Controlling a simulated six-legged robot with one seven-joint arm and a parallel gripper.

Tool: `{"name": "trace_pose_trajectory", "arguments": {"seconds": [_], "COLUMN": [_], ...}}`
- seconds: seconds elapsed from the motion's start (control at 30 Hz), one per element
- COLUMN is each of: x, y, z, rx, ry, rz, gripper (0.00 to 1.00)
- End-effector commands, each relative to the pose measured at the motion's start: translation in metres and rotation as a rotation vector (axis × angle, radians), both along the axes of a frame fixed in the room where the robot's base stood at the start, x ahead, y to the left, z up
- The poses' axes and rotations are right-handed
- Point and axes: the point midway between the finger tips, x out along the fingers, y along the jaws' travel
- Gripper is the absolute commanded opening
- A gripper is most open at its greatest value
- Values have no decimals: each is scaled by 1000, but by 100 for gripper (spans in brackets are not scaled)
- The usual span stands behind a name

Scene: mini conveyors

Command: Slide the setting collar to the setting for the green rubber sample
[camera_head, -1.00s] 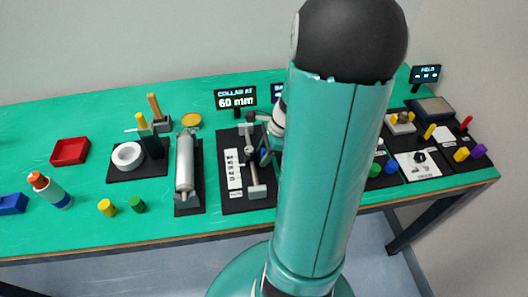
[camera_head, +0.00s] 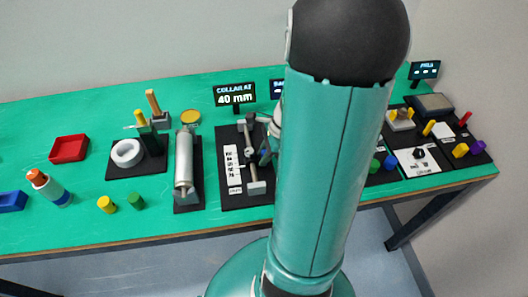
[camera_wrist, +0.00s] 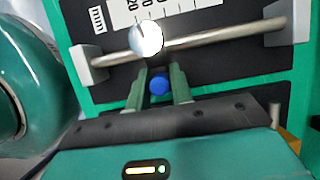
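The setting collar (camera_wrist: 146,38) is a silvery ring on a metal rod (camera_wrist: 200,38) between two end blocks, with a blue knob (camera_wrist: 159,84) on its near side. My gripper (camera_wrist: 160,76) has its two green fingers on either side of the knob and appears shut on it. The collar display (camera_head: 235,97) reads 40 mm. The white scale (camera_wrist: 165,12) beside the rod shows "mm" and "20"; the rest is cut off. In the head view my arm covers part of the collar rig (camera_head: 228,190). A green cylinder (camera_head: 136,201) stands at the table's front.
A roller device (camera_head: 184,165) stands just left of the collar rig. A yellow cylinder (camera_head: 107,204), a bottle (camera_head: 48,187) and a red tray (camera_head: 69,149) are further left. More stations with small coloured pieces (camera_head: 460,150) stand at the right.

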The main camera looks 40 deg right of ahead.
Motion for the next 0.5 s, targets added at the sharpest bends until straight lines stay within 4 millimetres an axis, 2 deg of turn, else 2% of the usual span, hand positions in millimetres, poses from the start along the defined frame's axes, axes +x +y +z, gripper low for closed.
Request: {"name": "trace_pose_trajectory", "arguments": {"seconds": [0.03,0.1,0.37,0.5], "x": [0,0,0,-1], "y": [0,0,0,-3], "z": [0,0,1,10], "rx": [-1,-1,-1,-2], "ry": [-1,-1,-1,-3], "rz": [0,0,0,0], "gripper": [31,39,39,39]}}
